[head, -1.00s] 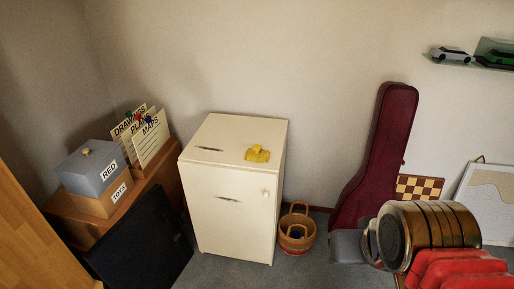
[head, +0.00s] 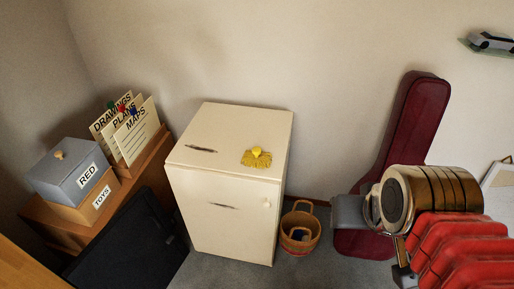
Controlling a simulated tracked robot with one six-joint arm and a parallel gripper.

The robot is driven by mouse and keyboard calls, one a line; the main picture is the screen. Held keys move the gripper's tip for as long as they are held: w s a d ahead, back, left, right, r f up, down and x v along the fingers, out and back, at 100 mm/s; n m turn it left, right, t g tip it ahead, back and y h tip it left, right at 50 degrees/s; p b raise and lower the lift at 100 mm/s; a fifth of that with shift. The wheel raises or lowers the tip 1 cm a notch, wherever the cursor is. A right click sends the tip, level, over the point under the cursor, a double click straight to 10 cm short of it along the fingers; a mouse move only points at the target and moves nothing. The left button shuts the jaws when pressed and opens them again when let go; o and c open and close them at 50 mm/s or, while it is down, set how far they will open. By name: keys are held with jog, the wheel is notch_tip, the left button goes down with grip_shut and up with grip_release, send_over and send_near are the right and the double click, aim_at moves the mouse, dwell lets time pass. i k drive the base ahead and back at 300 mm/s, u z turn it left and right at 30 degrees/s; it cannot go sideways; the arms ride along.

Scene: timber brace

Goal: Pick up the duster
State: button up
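The yellow duster (head: 256,158) lies on top of a cream cabinet (head: 222,217), toward the right side of its top. Its fringe is spread out, with a small raised knob in the middle. My arm shows at the lower right, with red and brass-coloured parts. A grey part and a dark part stick out at its left side, but my gripper's fingers cannot be made out. Nothing of mine touches the duster or the cabinet.
A wicker basket (head: 300,232) stands on the floor right of the cabinet. A dark red instrument case (head: 411,130) leans on the wall behind my arm. Left are a grey box marked RED (head: 67,172), a TOYS box (head: 103,197), file cards (head: 137,125) and a black panel (head: 130,245).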

aim_at(254, 158)
jog(key=i, duration=0.55)
jog(key=u, duration=1.85)
jog(key=i, duration=0.5)
jog(key=u, duration=0.1)
